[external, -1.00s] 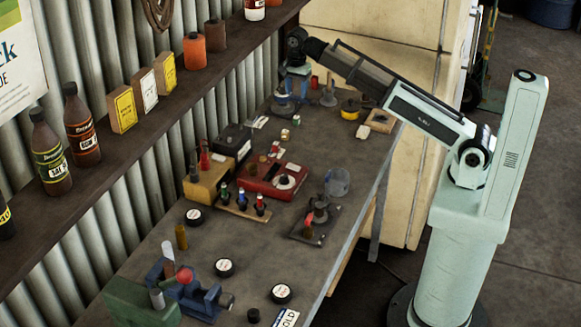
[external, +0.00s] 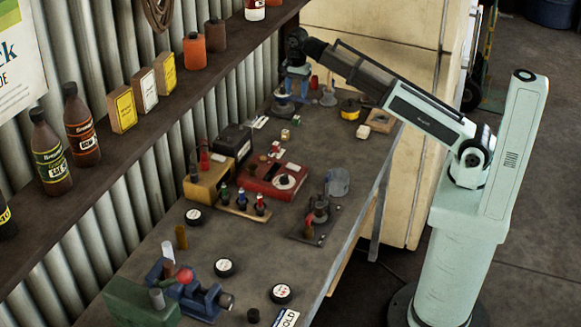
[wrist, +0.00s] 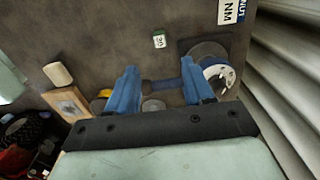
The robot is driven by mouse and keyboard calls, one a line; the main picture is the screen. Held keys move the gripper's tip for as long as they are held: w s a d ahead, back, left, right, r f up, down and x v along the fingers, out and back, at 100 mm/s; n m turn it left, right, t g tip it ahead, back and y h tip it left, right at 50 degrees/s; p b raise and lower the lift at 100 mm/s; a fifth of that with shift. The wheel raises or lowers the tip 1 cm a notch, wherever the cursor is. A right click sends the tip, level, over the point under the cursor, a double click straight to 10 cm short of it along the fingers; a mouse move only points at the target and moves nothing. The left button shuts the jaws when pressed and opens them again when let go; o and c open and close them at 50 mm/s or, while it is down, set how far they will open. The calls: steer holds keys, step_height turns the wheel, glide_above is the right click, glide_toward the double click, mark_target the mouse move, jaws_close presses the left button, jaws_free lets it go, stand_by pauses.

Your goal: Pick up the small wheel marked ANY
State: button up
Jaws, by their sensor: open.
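My gripper (wrist: 158,66) is open in the wrist view, its two blue fingers apart and pointing down at the bench. A dark blue bar and a grey round piece (wrist: 153,105) show between and behind the fingers. A pale wheel-like piece with a blue ring (wrist: 222,72) stands beside the right finger, partly hidden by it. I cannot read any ANY mark. In the external view my gripper (external: 294,88) hangs over the far end of the bench. Round black pieces with white labels (external: 224,267) lie at the near end; their lettering is too small to read.
A small block with a green label (wrist: 159,40) lies beyond the fingers. A yellow round piece (external: 350,109) and a wooden frame (external: 380,121) are right of my gripper. A red box (external: 274,181) stands mid-bench. The corrugated wall (wrist: 278,85) is close on the right.

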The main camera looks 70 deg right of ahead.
steer(key=shift+o, duration=0.4)
steer(key=o, duration=0.6)
steer(key=shift+o, duration=0.2)
